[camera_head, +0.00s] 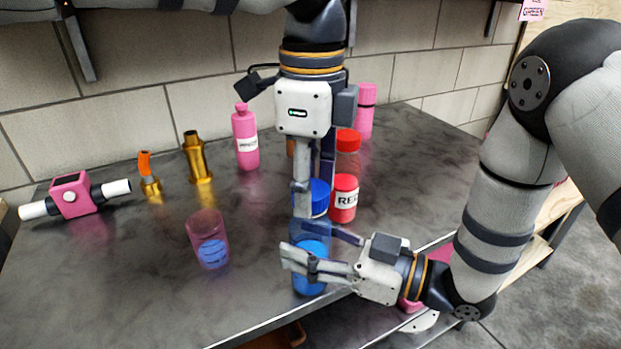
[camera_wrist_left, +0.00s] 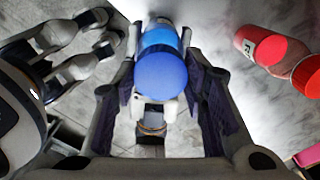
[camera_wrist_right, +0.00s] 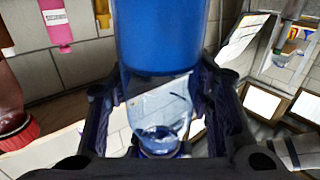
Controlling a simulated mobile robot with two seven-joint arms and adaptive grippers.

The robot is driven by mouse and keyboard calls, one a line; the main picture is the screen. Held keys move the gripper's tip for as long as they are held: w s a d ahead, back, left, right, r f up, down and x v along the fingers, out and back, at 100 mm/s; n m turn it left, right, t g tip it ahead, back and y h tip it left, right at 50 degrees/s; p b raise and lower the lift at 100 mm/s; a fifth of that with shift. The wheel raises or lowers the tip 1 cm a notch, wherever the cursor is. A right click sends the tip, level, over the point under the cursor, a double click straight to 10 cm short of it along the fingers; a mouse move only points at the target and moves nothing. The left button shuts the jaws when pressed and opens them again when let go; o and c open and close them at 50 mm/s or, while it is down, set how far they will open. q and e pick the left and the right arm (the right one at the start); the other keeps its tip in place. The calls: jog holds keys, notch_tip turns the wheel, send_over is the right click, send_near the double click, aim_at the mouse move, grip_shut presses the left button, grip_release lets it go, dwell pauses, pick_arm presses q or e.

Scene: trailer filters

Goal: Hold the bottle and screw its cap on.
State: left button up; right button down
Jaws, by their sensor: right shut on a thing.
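The clear bottle (camera_head: 310,275) is upright with blue in its lower part, near the table's front edge. My right gripper (camera_head: 305,258) is shut around its body from the right. In the right wrist view the bottle (camera_wrist_right: 155,90) appears upside down, its clear neck toward the bottom. A blue cap (camera_head: 320,195) is above the bottle in the head view. In the left wrist view the cap's round top (camera_wrist_left: 162,75) lies between the fingers. My left gripper (camera_head: 312,205) points down around the cap, open, with gaps on both sides. I cannot tell whether the cap sits on the neck.
Red-capped containers (camera_head: 343,198) stand close right of the cap. A pink cup (camera_head: 207,225) stands left of the bottle. A pink bottle (camera_head: 245,140), brass fittings (camera_head: 197,160) and a pink-and-white part (camera_head: 75,195) are farther back.

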pick_arm(q)
jog(key=c, duration=0.5)
jog(key=shift+o, duration=0.2)
jog(key=m, duration=0.6)
jog(key=shift+m, duration=0.3)
jog(key=m, duration=0.7)
jog(key=shift+m, duration=0.4)
jog(key=m, duration=0.3)
jog(key=shift+m, duration=0.3)
jog(key=m, duration=0.4)
jog(key=shift+f, duration=0.1)
jog(key=m, duration=0.3)
jog(key=shift+m, duration=0.4)
jog(key=m, duration=0.3)
jog(key=shift+d+m, duration=0.1)
jog(key=shift+m, duration=0.2)
jog(key=m, duration=1.4)
jog(key=o, duration=1.3)
